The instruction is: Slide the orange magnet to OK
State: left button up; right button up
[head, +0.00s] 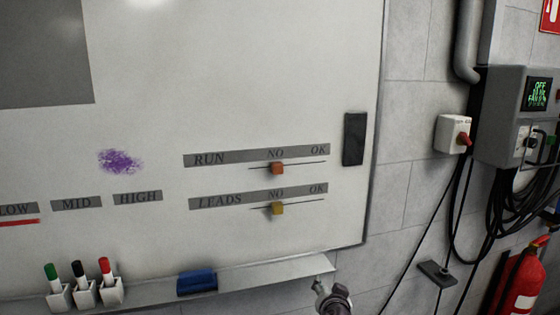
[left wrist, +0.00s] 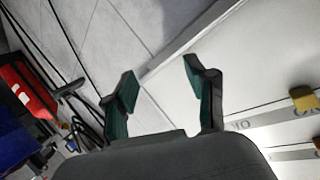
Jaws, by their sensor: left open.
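The orange magnet (head: 278,168) sits on the thin line under the RUN label strip (head: 230,159) of the whiteboard, below the word NO. The word OK (head: 318,150) is at the strip's right end. In the head view my left gripper (head: 322,286) is small at the bottom, below the magnet and by the pen tray's right end. In the left wrist view its fingers (left wrist: 160,74) are apart with nothing between them. The orange magnet (left wrist: 317,142) is partly cut off at that view's right edge. My right gripper is not seen.
A yellow magnet (head: 278,208) sits below NO on the LEADS row; it also shows in the wrist view (left wrist: 303,97). A black block (head: 354,139) is on the board right of OK. The pen tray (head: 255,277) holds a blue eraser (head: 197,281) and markers in cups.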

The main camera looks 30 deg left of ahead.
pick_arm(q)
jog(key=s+a+r+n+t+y, duration=0.1)
jog(key=a+r+n+y, duration=0.1)
jog(key=r, duration=0.8)
jog(key=s+a+r+n+y, duration=0.1)
jog(key=a+r+n+y, duration=0.1)
jog(key=r, duration=0.7)
jog(key=n+g+y+p, duration=0.1)
jog(key=n+y+p, duration=0.15)
jog(key=n, duration=0.25)
send_near(279, 165)
jog(key=shift+y, duration=0.25)
jog(key=p+x, duration=0.5)
jog(key=x, duration=0.4)
jog(key=shift+w+a+f, duration=0.15)
jog(key=shift+w+a, duration=0.2)
grip_shut()
